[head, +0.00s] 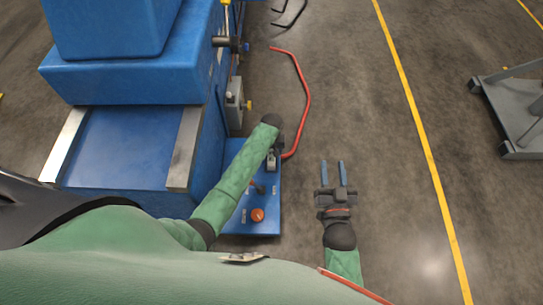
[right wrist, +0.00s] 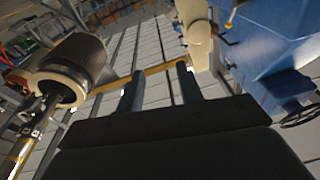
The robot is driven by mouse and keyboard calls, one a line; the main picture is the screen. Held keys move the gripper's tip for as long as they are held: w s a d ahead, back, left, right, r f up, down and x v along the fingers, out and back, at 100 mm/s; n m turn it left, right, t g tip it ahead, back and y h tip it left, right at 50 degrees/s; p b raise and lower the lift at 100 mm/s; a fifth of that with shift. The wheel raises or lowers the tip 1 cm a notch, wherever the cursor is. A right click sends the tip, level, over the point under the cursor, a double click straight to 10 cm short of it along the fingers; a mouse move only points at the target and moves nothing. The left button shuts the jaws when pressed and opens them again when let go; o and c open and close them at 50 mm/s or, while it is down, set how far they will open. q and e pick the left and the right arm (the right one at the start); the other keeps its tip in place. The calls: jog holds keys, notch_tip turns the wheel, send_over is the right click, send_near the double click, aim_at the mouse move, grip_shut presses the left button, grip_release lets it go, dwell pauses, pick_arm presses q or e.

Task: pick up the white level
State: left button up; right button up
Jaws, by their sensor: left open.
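I cannot clearly make out a white level in either view. A small pale block (head: 271,162) shows on the blue panel (head: 235,222), just below my left gripper, but I cannot tell what it is. My left gripper (head: 276,146) is over the upper right of this panel, open, with its fingers mostly hidden by the arm and wrist. My right gripper (head: 333,172) is open and empty over bare floor, right of the panel. Its two spread fingers (right wrist: 159,90) also show in the right wrist view, with nothing between them.
A large blue machine (head: 130,85) stands at the left. The panel carries an orange-red knob (head: 257,214). A grey cart (head: 515,105) stands far right, past a yellow line (head: 415,125). Floor around my right gripper is clear.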

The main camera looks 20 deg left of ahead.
pick_arm(q)
jog(key=shift+f, duration=0.7)
pick_arm(e)
jog(key=shift+t+y, duration=0.3)
jog(key=shift+t, duration=0.5)
jog(key=shift+w+d+r, duration=0.1)
jog(key=shift+r, duration=2.1)
pick_arm(q)
jog(key=c, duration=1.2)
jog(key=shift+r, duration=0.15)
pick_arm(e)
jog(key=shift+f, duration=0.15)
